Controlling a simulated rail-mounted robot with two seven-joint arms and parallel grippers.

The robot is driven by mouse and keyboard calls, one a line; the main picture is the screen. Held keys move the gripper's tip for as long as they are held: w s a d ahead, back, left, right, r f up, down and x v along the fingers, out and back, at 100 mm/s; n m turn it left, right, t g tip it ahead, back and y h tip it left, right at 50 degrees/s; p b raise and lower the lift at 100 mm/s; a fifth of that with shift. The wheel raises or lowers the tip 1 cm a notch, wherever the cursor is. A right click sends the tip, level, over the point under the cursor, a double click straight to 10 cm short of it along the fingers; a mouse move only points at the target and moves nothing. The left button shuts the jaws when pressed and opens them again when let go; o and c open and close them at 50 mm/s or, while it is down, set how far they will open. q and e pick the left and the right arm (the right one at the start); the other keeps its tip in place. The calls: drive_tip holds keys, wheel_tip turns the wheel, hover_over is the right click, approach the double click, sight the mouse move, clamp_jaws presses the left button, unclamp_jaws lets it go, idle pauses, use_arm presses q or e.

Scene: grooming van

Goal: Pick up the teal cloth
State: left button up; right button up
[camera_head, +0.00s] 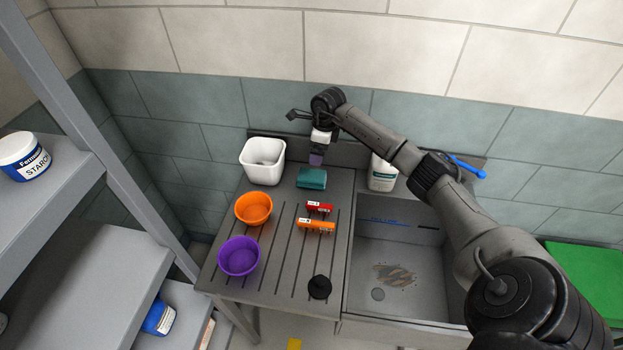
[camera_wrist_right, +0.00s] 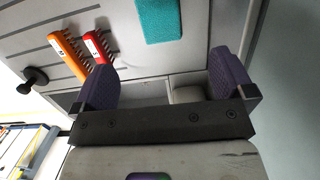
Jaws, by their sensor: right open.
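The teal cloth (camera_head: 311,179) lies folded on the ribbed drainboard, near the back wall, right of the white tub. It also shows in the right wrist view (camera_wrist_right: 158,20), beyond the fingers and apart from them. My right gripper (camera_head: 316,158) is above and just behind the cloth in the head view, with its purple fingertips pointing down. In the right wrist view my right gripper (camera_wrist_right: 165,85) is open, its two purple pads wide apart with nothing between them. My left gripper is not in view.
The drainboard (camera_head: 275,275) also holds a white tub (camera_head: 263,160), an orange bowl (camera_head: 253,208), a purple bowl (camera_head: 239,256), a red brush (camera_head: 319,207), an orange brush (camera_head: 316,225) and a black stopper (camera_head: 319,287). A white bottle (camera_head: 381,174) stands behind the sink (camera_head: 410,265).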

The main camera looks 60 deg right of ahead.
sight(312, 175)
drive_tip(key=f+b, duration=0.1)
drive_tip(key=f, duration=0.1)
drive_tip(key=f+b, duration=0.2)
drive_tip(key=f, duration=0.1)
drive_tip(key=w+f+b, duration=0.1)
drive_tip(key=f+b, duration=0.1)
drive_tip(key=f, duration=0.1)
drive_tip(key=shift+w+a, duration=0.1)
drive_tip(key=shift+a, duration=0.15)
drive_tip(key=f+b, duration=0.5)
drive_tip(key=shift+w+a+f, duration=0.15)
drive_tip(key=shift+w, duration=0.15)
drive_tip(key=c, duration=1)
drive_tip(key=shift+o, duration=0.2)
